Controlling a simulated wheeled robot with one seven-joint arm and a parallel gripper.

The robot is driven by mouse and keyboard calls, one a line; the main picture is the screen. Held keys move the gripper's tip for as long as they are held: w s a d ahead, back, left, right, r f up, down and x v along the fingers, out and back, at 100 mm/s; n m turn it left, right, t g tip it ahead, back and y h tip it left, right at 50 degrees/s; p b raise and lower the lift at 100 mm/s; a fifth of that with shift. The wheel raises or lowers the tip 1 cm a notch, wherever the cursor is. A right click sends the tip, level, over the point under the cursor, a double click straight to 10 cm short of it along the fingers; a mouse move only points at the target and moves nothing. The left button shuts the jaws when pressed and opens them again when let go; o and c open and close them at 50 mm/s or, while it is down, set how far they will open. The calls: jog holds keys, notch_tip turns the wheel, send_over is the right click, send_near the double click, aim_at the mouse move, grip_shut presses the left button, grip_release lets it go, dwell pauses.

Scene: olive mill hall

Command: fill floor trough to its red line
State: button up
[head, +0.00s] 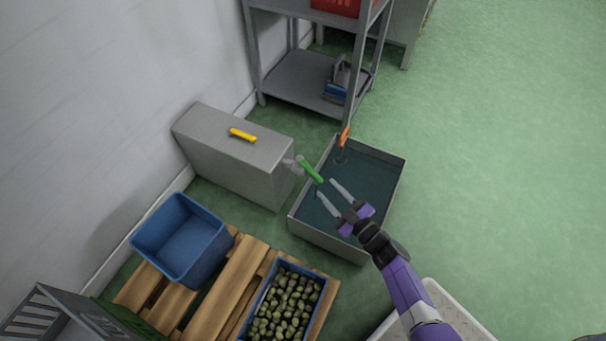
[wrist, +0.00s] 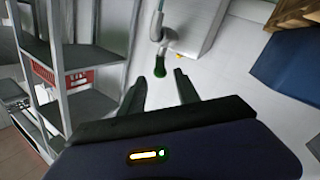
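The floor trough (head: 328,240) is a grey rectangular basin with dark blue-green liquid (head: 370,185) in it. I cannot make out a red line on its walls. A grey tap (head: 291,164) with a green lever (head: 312,172) sticks out from a grey box over the trough's left side. In the wrist view the green lever (wrist: 160,66) lies just ahead of my fingertips, between their lines. My gripper (head: 327,187) is open and empty above the trough, apart from the lever as far as I can tell. Whether water is flowing is unclear.
An orange-topped piece (head: 344,137) stands at the trough's far-left corner. The grey box (head: 225,150) carries a yellow handle (head: 243,134). A metal shelf (head: 305,80) stands behind. A pallet (head: 238,275) holds a blue bin (head: 182,238) and a crate of olives (head: 322,288). Floor at right is clear.

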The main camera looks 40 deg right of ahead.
aim_at(319, 179)
jog(key=w, duration=0.2)
jog(key=w+b, duration=0.1)
jog(key=w, duration=0.2)
jog(key=w+b, duration=0.1)
jog(key=w, duration=0.2)
jog(key=shift+d, duration=0.25)
grip_shut()
dwell(1.1)
